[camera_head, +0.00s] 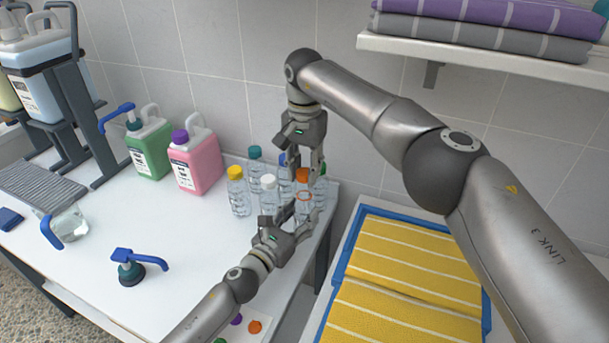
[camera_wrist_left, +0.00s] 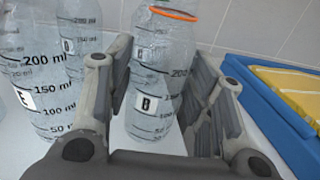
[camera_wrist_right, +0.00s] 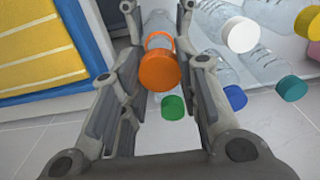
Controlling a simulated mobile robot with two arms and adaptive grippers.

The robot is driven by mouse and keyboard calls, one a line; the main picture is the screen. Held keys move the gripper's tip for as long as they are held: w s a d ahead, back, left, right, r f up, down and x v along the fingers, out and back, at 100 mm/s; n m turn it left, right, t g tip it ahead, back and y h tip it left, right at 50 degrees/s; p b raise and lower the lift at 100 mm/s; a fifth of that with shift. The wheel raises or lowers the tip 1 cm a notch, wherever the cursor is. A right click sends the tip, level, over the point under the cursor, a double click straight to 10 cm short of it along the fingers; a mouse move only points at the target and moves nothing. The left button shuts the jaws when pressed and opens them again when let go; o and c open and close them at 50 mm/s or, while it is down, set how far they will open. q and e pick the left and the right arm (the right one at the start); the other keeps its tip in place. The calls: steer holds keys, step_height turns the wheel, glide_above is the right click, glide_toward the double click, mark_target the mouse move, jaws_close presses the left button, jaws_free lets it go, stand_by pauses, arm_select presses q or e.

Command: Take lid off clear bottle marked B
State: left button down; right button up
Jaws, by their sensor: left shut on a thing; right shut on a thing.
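The clear bottle marked B (camera_wrist_left: 155,85) has an orange lid (camera_head: 302,175) and an orange ring at its shoulder. My left gripper (camera_head: 303,213) is shut around its body, with the B label between the fingers in the left wrist view. The bottle looks upright at the table's right end. My right gripper (camera_head: 304,167) comes from above and is shut on the orange lid, which also shows between its fingers in the right wrist view (camera_wrist_right: 160,70). I cannot tell whether the lid is apart from the neck, which is hidden.
Several capped clear bottles stand close by, including a yellow-capped (camera_head: 238,197) and a white-capped one (camera_head: 268,200). Bottle E (camera_wrist_left: 40,80) is left of B. Pink (camera_head: 195,165) and green (camera_head: 150,148) jugs stand further left. A blue tray of yellow towels (camera_head: 415,258) is at right.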

arm_select(q)
steer(key=c, duration=0.6)
jaws_free()
steer(key=shift+s, duration=0.1)
